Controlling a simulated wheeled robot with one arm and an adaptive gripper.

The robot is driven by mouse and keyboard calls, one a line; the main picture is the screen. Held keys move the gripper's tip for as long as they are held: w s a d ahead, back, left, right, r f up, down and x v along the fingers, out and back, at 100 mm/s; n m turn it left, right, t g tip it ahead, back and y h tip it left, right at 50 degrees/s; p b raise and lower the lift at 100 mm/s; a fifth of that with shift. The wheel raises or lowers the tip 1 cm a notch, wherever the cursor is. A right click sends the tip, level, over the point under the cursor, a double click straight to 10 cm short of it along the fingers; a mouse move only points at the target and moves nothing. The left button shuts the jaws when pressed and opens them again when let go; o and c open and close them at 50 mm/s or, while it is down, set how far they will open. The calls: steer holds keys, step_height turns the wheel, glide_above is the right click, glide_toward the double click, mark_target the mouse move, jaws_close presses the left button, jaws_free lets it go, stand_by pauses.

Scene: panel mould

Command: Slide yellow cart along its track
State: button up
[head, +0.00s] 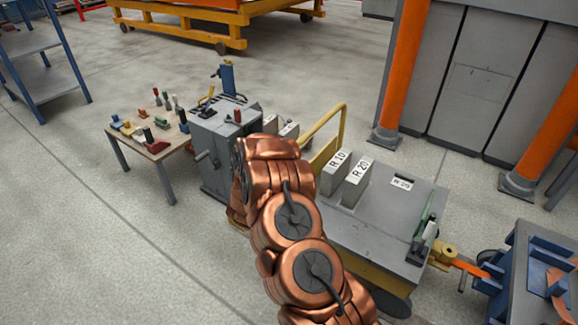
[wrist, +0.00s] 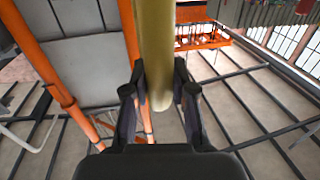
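The yellow cart has a grey top (head: 385,228), a yellow lower frame and dark wheels. It stands right of centre in the head view. Its yellow handle (head: 342,130) rises at its far left end. Two light blocks marked R10 (head: 333,174) and R20 (head: 356,182) stand on the top. My copper arm covers the near left part of the cart and hides my gripper in the head view. In the wrist view my gripper (wrist: 160,82) has its dark fingers against both sides of a yellow bar (wrist: 156,35), which looks like the handle. I cannot make out a track.
A grey machine with a crank (head: 222,150) and a small table of tools (head: 150,150) stand to the left. Orange columns (head: 404,70) and grey cabinets (head: 485,75) are behind the cart. A blue-framed fixture (head: 520,275) stands at the right. The floor at the lower left is clear.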

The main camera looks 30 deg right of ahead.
steer(key=o, duration=0.5)
steer(key=shift+d+r, duration=0.1)
steer(key=v, duration=1.2)
stand_by(0.5)
